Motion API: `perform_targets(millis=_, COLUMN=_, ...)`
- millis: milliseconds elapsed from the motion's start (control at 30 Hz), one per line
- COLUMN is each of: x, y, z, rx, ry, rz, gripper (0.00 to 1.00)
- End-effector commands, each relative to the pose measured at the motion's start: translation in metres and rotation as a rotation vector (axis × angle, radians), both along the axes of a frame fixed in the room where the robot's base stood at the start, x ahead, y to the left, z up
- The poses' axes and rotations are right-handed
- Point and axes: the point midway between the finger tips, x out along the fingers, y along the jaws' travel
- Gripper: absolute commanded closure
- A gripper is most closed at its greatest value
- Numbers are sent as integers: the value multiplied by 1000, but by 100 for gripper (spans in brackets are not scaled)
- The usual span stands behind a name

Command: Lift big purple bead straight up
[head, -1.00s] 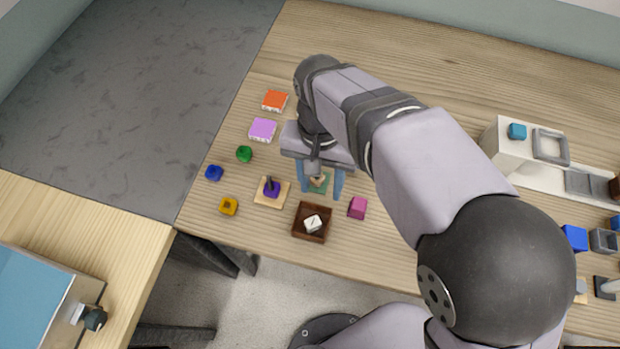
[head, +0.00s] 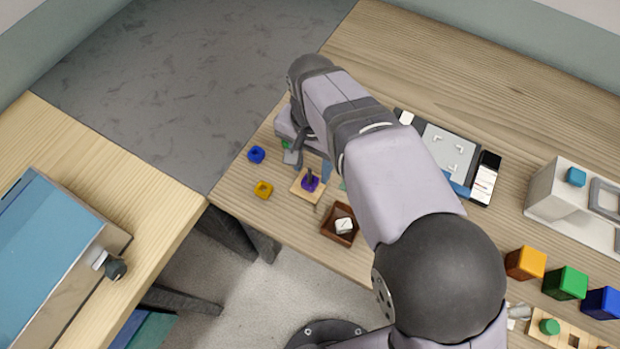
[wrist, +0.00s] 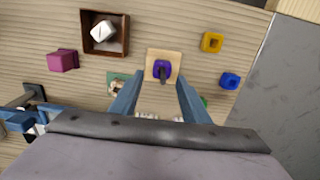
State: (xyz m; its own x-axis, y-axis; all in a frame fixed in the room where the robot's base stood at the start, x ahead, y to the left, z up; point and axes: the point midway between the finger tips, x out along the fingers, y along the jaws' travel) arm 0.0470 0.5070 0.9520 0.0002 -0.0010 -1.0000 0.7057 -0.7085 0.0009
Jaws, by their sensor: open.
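The big purple bead (head: 308,184) sits around a dark upright peg on a square pale wooden base. It also shows in the wrist view (wrist: 157,70), straight ahead between the finger lines. My gripper (head: 309,166) is open and empty. In the wrist view its two blue fingers (wrist: 159,77) point toward the wooden base (wrist: 151,57), one to each side. The fingers do not hold the bead. I cannot tell how high the fingertips are above the table. In the head view my wrist and arm hide part of the area beyond the bead.
A brown tray (wrist: 86,49) with a white block stands beside the base. A magenta block (wrist: 62,60), yellow bead (wrist: 212,42), blue bead (wrist: 230,81) and partly hidden green plate (wrist: 114,77) lie around it. The table edge (head: 240,211) is close.

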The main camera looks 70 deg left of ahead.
Motion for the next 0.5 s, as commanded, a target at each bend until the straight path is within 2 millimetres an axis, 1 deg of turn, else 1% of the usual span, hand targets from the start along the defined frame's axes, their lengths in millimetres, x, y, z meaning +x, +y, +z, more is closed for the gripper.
perform_targets(millis=167, x=0, y=0, z=-4, rx=-1, ry=1, rz=0, gripper=58)
perform_targets(millis=267, x=0, y=-2, z=-14, rx=-3, ry=0, rz=0, gripper=58)
perform_targets(millis=500, x=0, y=-3, z=-43, rx=-3, ry=0, rz=0, gripper=58)
